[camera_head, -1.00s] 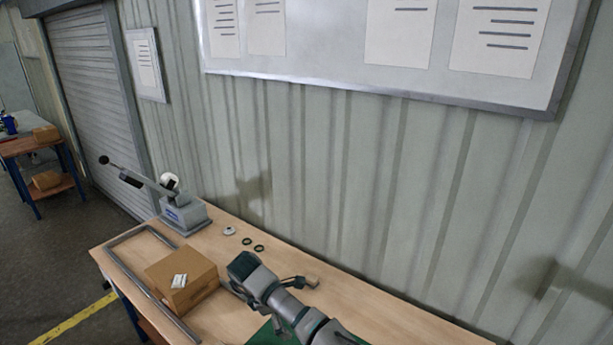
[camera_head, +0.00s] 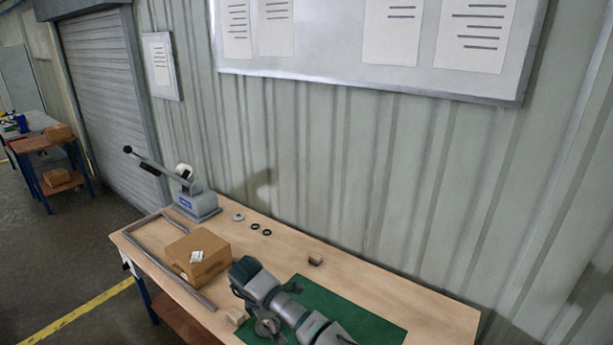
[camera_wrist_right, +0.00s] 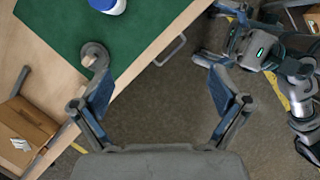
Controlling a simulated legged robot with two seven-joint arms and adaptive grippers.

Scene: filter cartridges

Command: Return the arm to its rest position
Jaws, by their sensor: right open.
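My right gripper (camera_head: 265,288) is over the workbench (camera_head: 380,285) in the head view, seen from above against its grey arm. In the right wrist view my right gripper (camera_wrist_right: 162,98) is open, its two fingers wide apart with nothing between them. Beyond the fingers lie the bench's front edge and the dark floor. Of my left gripper I can make out nothing for sure.
A green mat (camera_head: 375,322), a cardboard box (camera_head: 200,255), a metal frame (camera_head: 135,243) and a lever press (camera_head: 197,205) are on the bench. A grey fitting (camera_wrist_right: 95,55) and a blue-and-white cylinder (camera_wrist_right: 108,5) are on the mat. The bench's right part is clear.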

